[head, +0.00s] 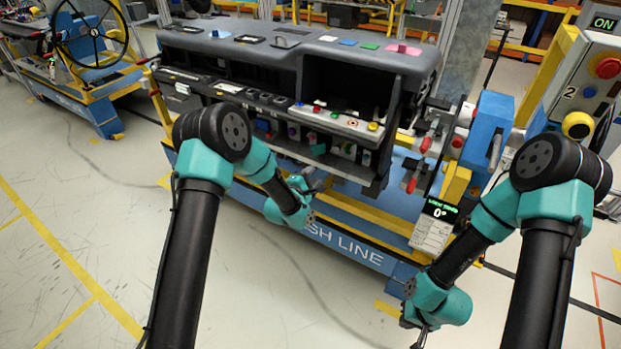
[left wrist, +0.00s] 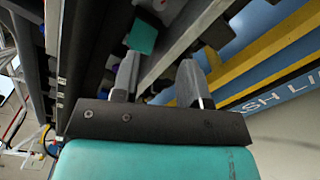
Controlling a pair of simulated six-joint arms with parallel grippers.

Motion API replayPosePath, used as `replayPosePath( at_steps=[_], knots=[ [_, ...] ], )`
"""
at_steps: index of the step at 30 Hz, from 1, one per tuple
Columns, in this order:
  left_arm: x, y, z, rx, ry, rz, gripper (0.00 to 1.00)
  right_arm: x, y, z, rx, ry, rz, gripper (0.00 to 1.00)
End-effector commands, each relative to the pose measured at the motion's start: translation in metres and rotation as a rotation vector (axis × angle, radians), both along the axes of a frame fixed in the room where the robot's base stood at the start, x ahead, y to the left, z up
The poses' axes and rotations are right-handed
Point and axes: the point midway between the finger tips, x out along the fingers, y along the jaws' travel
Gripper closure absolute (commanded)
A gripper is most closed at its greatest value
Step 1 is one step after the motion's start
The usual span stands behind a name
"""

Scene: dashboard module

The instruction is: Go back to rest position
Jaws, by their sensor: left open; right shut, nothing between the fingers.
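My left gripper (head: 306,184) is close in front of the lower edge of the dark dashboard module (head: 268,58). In the left wrist view its two fingers (left wrist: 158,78) are apart, with nothing held between them. Dark shelf edges of the module lie just beyond the fingertips, and I cannot tell whether they touch. My right gripper (head: 420,338) points down at the bottom of the head view, shut and empty, over the floor and clear of the module. Its fingers are small and partly hidden by the wrist.
The module sits on a blue and yellow line frame (head: 345,247). A switch strip (head: 338,121) runs along its open bay. Blue side fixtures with red handles (head: 412,184) stand to its right. A control box (head: 590,75) is at the far right. Floor at the lower left is clear.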

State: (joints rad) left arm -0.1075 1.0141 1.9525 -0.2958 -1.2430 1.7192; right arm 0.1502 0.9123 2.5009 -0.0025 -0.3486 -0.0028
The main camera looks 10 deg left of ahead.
Motion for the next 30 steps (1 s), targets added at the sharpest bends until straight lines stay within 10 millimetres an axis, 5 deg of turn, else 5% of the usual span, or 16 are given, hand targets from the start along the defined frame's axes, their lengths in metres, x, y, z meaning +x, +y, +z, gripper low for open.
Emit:
replayPosePath(
  at_steps=[20,26,30],
  knots=[
    [-0.008,0.004,-0.003,0.018,0.008,0.001,0.59,0.000,0.000,0.000,0.000,0.000,0.000,1.00],
    [-0.030,0.022,-0.034,0.201,0.080,-0.004,0.59,0.000,0.000,0.000,0.000,0.000,0.000,1.00],
    [-0.066,0.044,-0.073,0.437,0.177,-0.053,0.59,0.000,0.000,0.000,0.000,0.000,0.000,1.00]
  ],
)
